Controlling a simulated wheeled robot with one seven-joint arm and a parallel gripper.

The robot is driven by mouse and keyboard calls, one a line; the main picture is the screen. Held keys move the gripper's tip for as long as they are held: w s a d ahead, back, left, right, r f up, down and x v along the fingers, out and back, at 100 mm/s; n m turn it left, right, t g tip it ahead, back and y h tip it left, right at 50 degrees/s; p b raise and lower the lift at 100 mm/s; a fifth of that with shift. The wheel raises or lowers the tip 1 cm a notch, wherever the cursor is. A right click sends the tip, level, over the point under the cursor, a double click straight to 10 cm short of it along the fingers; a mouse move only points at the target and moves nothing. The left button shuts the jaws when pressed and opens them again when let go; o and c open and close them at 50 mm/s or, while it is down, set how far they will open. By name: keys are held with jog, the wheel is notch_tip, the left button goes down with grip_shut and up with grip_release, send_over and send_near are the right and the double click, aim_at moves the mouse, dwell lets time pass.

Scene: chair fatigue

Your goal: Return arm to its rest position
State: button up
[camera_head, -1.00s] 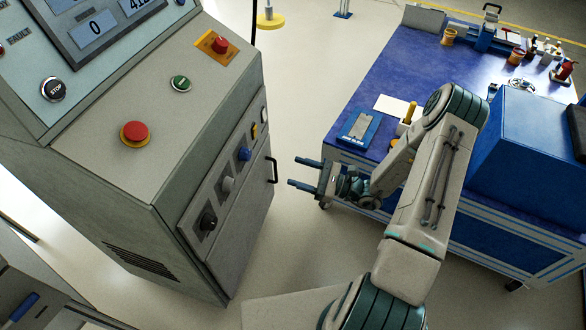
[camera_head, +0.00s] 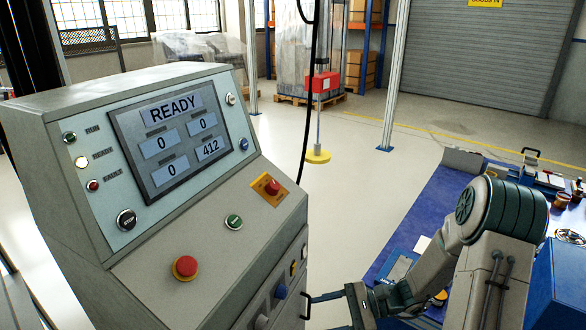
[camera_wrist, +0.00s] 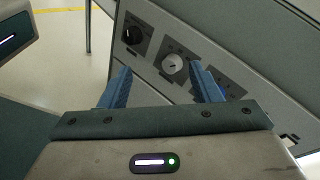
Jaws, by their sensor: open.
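My gripper (camera_wrist: 160,92) is open and empty in the wrist view, its two blue fingers apart. Beyond them is the front panel of the grey control console, with a black knob (camera_wrist: 132,35) and a grey-white knob (camera_wrist: 174,64). In the head view my gripper (camera_head: 335,312) is at the bottom edge, right of the console (camera_head: 190,240), and its fingertips are partly cut off by the frame. My arm is bent above the blue workbench (camera_head: 425,225). I cannot tell the exact gap between the fingers and the console.
The console screen (camera_head: 172,138) reads READY. A red button (camera_head: 185,267) and a green button (camera_head: 233,221) sit on its sloped face. A yellow-based stand (camera_head: 318,156) and a white post (camera_head: 394,90) stand behind. Open floor (camera_head: 350,200) lies between console and workbench.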

jog(key=s+d+r+n+t+h+p, duration=0.1)
jog(key=s+r+n+h+p, duration=0.3)
jog(key=r, duration=0.6)
jog(key=s+d+r+n+t+h+p, duration=0.1)
jog(key=s+d+r+n+h+p, duration=0.2)
jog(key=r, duration=0.7)
jog(key=s+d+r+n+t+h+p, duration=0.1)
jog(key=s+d+r+n+h+p, duration=0.2)
jog(key=r, duration=0.7)
jog(key=s+n+h+p, duration=0.2)
jog(key=s+h+p, duration=0.1)
jog(key=h+p, duration=0.1)
jog(key=shift+r+t+h, duration=0.35)
jog(key=shift+t+h, duration=0.05)
jog(key=shift+h, duration=0.3)
jog(key=shift+d, duration=0.1)
jog(key=c, duration=0.5)
jog(key=shift+o, duration=0.2)
jog(key=shift+a, duration=0.2)
